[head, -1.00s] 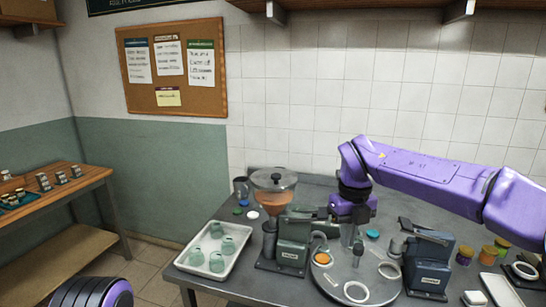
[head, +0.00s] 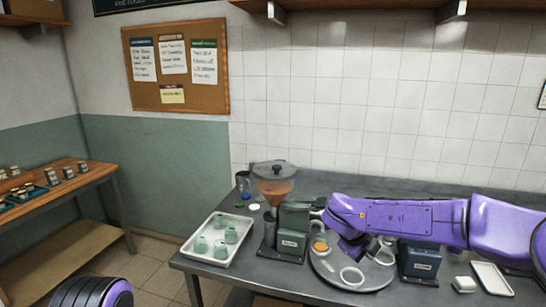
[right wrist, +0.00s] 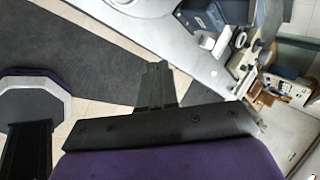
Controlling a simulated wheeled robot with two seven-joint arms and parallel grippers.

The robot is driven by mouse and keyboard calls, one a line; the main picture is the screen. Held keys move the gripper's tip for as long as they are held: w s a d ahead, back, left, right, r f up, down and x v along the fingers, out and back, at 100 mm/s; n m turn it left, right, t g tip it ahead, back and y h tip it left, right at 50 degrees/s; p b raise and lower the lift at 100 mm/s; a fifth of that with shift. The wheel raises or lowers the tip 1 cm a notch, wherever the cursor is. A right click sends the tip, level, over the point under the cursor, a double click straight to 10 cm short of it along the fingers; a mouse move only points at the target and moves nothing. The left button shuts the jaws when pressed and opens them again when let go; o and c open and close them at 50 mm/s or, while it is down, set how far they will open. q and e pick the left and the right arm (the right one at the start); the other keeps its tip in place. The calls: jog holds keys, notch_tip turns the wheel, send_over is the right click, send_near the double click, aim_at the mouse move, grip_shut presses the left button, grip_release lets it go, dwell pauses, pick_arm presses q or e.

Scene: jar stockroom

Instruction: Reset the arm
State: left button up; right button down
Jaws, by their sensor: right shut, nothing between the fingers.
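My right arm (head: 410,217) reaches in from the right in the head view, low across the metal table. Its gripper (head: 372,250) hangs over the round plate (head: 335,280), partly hidden by the arm; whether it touches anything there cannot be told. In the right wrist view my right gripper (right wrist: 155,85) shows its dark fingers together and empty, with the floor and table edge beyond. Of my left arm only a rounded purple and black part (head: 92,292) shows at the bottom left; its gripper is out of view.
A white tray (head: 190,254) with several greenish jars stands at the table's left. A hopper with orange contents (head: 274,188) and a grey-green machine (head: 293,222) stand beside it. A dark blue machine (head: 418,262) and a white tray (head: 492,279) are at right. A wooden bench (head: 90,184) is far left.

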jog(key=s+d+f+n+t+b, duration=0.15)
jog(key=s+f+n, duration=0.3)
jog(key=f, duration=0.45)
jog(key=s+f+n+t+b, duration=0.15)
jog(key=s+f+n, duration=0.35)
jog(key=f, duration=0.5)
jog(key=s+d+f+n+t+b, duration=0.1)
jog(key=s+f+n+b, duration=0.15)
jog(key=f+n, duration=0.5)
jog(key=s+d+f+n+g+y+b, duration=0.1)
jog(key=s+f+n, duration=0.1)
jog(key=s+f, duration=0.3)
jog(key=s+d+f+n+g+y+b, duration=0.1)
jog(key=s+f, duration=0.5)
jog(key=s, duration=0.7)
jog(key=s+d+f+n+g+b, duration=0.1)
jog(key=s+f+n+g+b, duration=0.1)
jog(key=s+f, duration=0.3)
jog(key=s, duration=0.4)
jog(key=shift+s+d+f+n+g+y, duration=0.25)
jog(key=shift+s+f+n+g+y, duration=0.05)
jog(key=shift+f+n+y, duration=0.1)
